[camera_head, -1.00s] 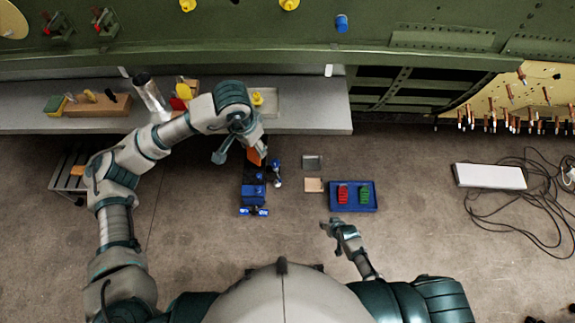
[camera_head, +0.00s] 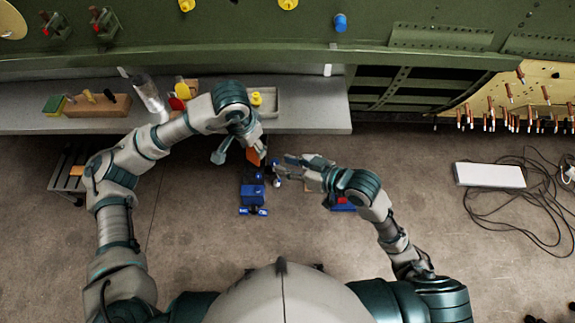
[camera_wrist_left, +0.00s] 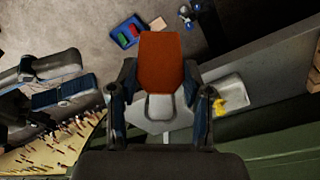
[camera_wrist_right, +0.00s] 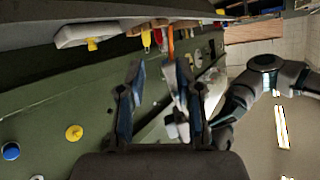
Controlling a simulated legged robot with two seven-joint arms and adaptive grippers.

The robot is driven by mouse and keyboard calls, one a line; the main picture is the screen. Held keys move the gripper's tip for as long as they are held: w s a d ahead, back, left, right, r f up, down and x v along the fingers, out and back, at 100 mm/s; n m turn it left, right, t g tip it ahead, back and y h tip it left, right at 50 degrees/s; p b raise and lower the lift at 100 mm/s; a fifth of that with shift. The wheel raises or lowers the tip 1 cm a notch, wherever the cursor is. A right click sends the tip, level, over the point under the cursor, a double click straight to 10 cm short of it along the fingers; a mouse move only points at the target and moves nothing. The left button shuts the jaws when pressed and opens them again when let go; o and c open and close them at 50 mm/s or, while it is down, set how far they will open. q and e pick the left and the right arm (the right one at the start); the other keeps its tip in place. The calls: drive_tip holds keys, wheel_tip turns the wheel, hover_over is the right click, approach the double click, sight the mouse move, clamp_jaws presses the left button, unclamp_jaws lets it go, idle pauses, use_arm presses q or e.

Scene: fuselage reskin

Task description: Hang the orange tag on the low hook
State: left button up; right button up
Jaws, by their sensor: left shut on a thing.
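The orange tag (camera_head: 253,156) is held by my left gripper (camera_head: 243,146) over the floor, just in front of the shelf. In the left wrist view the tag (camera_wrist_left: 160,62) stands between the two fingers (camera_wrist_left: 160,88), with a grey loop-like part at its near end. My right gripper (camera_head: 284,168) is just right of the tag in the head view, apart from it and empty. In the right wrist view its fingers (camera_wrist_right: 160,85) are spread, and a narrow orange strip of the tag (camera_wrist_right: 171,45) shows beyond them. I cannot pick out the low hook in any view.
The grey shelf (camera_head: 310,118) runs below the green fuselage (camera_head: 240,48), with a wooden block (camera_head: 98,106) and a tray on it. Blue items (camera_head: 252,193) lie on the floor below the grippers. A white box (camera_head: 490,175) and cables (camera_head: 530,205) lie at right.

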sight(254, 161)
use_arm(q)
drive_tip(key=shift+a, duration=0.1)
use_arm(e)
drive_tip(key=shift+n, duration=0.3)
drive_tip(key=x, duration=0.7)
drive_tip(key=s+a+r+x, duration=0.1)
drive_tip(key=x, duration=0.3)
drive_tip(key=shift+w+a, duration=0.15)
drive_tip(key=shift+a, duration=0.05)
clamp_jaws()
use_arm(q)
drive_tip(key=o, duration=0.9)
